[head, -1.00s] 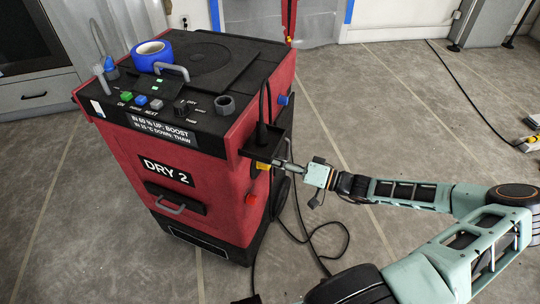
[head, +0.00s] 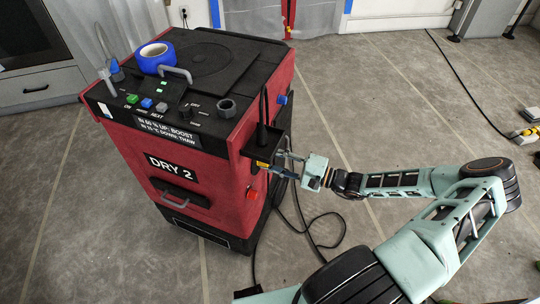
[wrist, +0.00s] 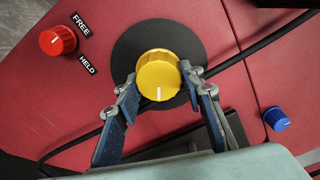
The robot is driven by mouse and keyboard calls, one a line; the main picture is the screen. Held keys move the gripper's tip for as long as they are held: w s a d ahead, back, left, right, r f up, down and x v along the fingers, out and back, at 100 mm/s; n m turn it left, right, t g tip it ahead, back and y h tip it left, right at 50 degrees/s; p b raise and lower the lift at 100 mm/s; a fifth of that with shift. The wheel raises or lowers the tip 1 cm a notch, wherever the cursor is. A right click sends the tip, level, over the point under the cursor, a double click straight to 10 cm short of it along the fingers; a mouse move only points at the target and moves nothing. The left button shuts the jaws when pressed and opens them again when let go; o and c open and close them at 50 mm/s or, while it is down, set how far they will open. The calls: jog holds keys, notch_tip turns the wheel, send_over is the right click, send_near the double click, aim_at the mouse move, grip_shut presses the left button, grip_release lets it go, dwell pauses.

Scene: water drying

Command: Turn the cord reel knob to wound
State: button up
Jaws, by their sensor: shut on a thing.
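The yellow knob (wrist: 158,75) is on a black disc (wrist: 185,35) on the red side panel of the DRY 2 machine (head: 215,185). My gripper (wrist: 159,80) is shut on the knob, with one finger on each side. The white line on the knob's face points down in the wrist view. No label for this knob is visible there; the fingers and my wrist cover the area below it. In the head view the knob (head: 262,164) shows as a small yellow spot under a black bracket, beside my gripper's fingers.
A red knob (wrist: 58,41) with FREE and HELD labels and a blue knob (wrist: 276,119) flank the yellow one. A black cord (wrist: 260,52) runs close behind the fingers and loops to the floor. Blue tape (head: 156,58) lies on the machine's top.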

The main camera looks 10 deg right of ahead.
jog(key=m+p, duration=0.1)
jog(key=m, duration=0.2)
jog(key=shift+m, duration=0.4)
jog(key=m, duration=0.3)
jog(key=shift+s+f+m+p, duration=0.1)
jog(key=shift+f+m+p, duration=0.05)
jog(key=shift+m+p, duration=0.2)
jog(key=m, duration=0.6)
jog(key=shift+s+a+p, duration=0.1)
jog(key=shift+p, duration=0.2)
jog(key=m, duration=0.4)
jog(key=shift+s+f, duration=0.1)
jog(key=m, duration=0.3)
jog(key=shift+m, duration=0.25)
jog(key=m, duration=0.3)
jog(key=shift+s+a+m, duration=0.1)
jog(key=shift+m, duration=2.1)
